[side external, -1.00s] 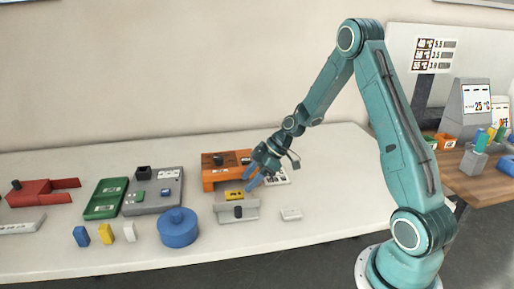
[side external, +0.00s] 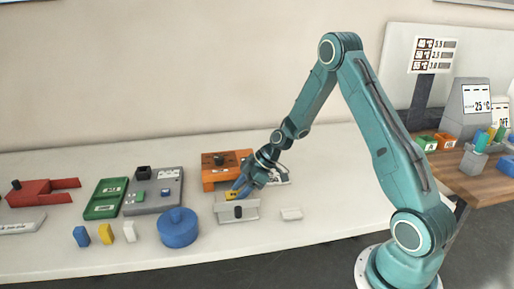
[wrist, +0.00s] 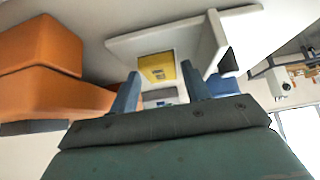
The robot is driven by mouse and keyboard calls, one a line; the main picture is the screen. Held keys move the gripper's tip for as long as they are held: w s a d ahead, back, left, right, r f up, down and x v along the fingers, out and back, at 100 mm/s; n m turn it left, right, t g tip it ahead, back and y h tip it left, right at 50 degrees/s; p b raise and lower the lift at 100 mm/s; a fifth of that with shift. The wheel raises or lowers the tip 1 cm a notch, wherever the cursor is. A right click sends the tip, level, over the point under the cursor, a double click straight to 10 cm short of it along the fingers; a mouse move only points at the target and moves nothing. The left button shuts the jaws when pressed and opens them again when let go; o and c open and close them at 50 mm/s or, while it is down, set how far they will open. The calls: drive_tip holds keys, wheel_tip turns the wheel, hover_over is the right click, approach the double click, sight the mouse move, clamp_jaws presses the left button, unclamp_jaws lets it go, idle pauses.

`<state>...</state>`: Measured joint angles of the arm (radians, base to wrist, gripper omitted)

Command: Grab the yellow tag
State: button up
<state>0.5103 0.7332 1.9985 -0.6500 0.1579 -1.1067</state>
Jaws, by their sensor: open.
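The yellow tag (wrist: 157,67) lies on a light grey holder (wrist: 196,32) in the wrist view, just beyond and between my fingertips. My gripper (wrist: 160,82) is open, with one blue finger on each side of the tag's line and nothing held. In the side external view the yellow tag (side external: 232,195) shows partly, next to my gripper (side external: 240,188), which reaches down from the upper right. The grey holder (side external: 238,213) is in front of it. I cannot tell whether a finger touches the tag.
An orange block device (side external: 222,170) stands close behind my gripper. A blue round container (side external: 177,228) stands to the left in front. The table's right part (side external: 340,180) is clear.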

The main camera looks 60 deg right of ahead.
drive_tip(key=c, duration=0.8)
drive_tip(key=shift+r, duration=0.1)
wheel_tip(320, 180, up, 20)
drive_tip(key=shift+f, duration=0.1)
idle(0.6)
idle(0.4)
